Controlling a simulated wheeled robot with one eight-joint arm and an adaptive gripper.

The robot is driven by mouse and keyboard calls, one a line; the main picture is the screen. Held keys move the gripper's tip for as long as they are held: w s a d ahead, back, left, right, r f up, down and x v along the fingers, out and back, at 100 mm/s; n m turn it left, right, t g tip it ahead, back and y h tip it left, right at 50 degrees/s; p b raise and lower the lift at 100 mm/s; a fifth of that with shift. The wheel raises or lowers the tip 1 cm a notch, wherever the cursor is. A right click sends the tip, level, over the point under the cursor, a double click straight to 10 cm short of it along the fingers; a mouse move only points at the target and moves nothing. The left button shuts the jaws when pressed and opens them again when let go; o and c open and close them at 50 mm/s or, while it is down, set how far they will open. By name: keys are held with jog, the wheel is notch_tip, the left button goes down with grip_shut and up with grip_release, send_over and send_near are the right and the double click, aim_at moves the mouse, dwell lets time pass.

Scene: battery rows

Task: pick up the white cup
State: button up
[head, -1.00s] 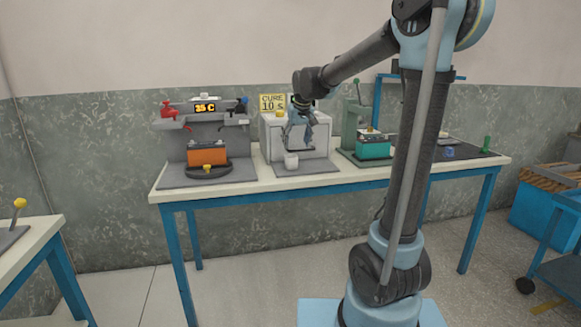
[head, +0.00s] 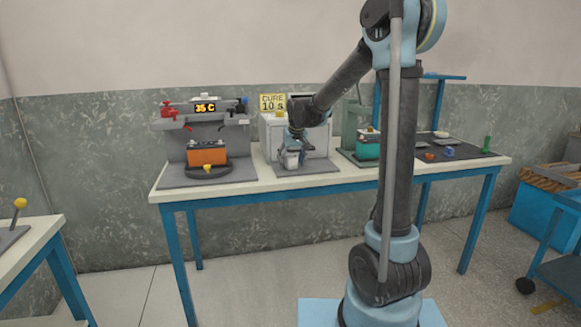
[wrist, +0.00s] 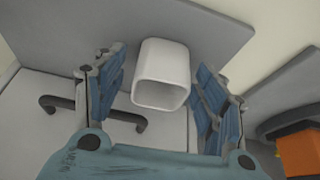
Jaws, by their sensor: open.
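The white cup (head: 291,160) stands on a grey mat (head: 318,167) in front of the white box-shaped machine on the table. In the wrist view the cup (wrist: 162,75) is a rounded-square white vessel with its open mouth facing the camera. My gripper (head: 292,150) is low over the cup. In the wrist view its blue fingers (wrist: 161,92) are open, one on each side of the cup, with a visible gap on both sides. The cup's lower part is partly hidden in the head view.
An orange battery (head: 207,154) sits on a station at the left, with a dark handle near it. A teal battery (head: 367,147) sits at the green press on the right. A yellow "CURE 10 s" sign (head: 272,102) stands behind. A dark mat (head: 470,153) holds small parts at the table's right end.

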jog(key=shift+c, duration=0.6)
jog(key=c, duration=0.8)
jog(key=shift+c, duration=0.2)
